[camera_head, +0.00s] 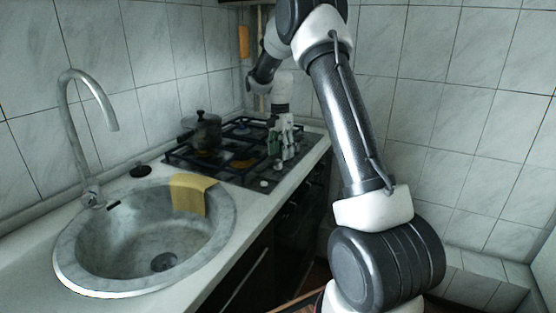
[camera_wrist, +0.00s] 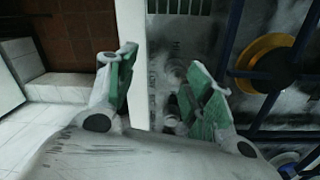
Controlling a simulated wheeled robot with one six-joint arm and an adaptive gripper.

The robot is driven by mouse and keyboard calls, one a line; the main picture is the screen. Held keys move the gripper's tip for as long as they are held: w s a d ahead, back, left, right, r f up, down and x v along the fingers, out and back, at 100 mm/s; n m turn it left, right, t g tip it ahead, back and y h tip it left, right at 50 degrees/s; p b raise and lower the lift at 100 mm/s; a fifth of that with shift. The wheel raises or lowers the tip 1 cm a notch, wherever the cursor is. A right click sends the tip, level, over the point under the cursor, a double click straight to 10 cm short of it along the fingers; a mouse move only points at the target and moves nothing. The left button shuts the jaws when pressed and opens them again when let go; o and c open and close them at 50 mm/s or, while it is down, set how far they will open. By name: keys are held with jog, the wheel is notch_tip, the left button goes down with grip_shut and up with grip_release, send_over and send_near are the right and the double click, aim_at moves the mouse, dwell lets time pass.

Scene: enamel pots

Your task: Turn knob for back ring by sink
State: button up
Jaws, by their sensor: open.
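My gripper (camera_head: 283,148) is over the knob strip at the hob's front edge in the head view. In the wrist view my gripper (camera_wrist: 160,68) shows its two green-padded fingers apart, with nothing held between them. A pale knob (camera_head: 264,184) stands on the hob corner nearest the sink, and another (camera_head: 277,166) sits just below the gripper. In the wrist view blurred pale knobs (camera_wrist: 172,120) lie beside the right finger, partly hidden by it. I cannot tell which knob serves the back ring by the sink, or whether the fingers touch one.
A dark lidded pot (camera_head: 205,133) stands on the hob's back ring by the sink. The round sink (camera_head: 75,245) has a yellow cloth (camera_head: 188,194) over its rim and a tall tap (camera_head: 72,130). A yellow burner (camera_wrist: 262,62) and dark grates lie right of the fingers in the wrist view.

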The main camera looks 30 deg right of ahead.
aim_at(278, 160)
jog(key=w+r+m, duration=0.3)
jog(key=shift+d+t, duration=0.15)
jog(key=shift+t, duration=0.25)
jog(key=shift+s+m, duration=0.1)
jog(key=shift+m, duration=1.1)
jog(key=shift+f, duration=0.25)
notch_tip(278, 160, down, 7)
jog(key=shift+f, duration=0.2)
jog(key=shift+c, duration=0.4)
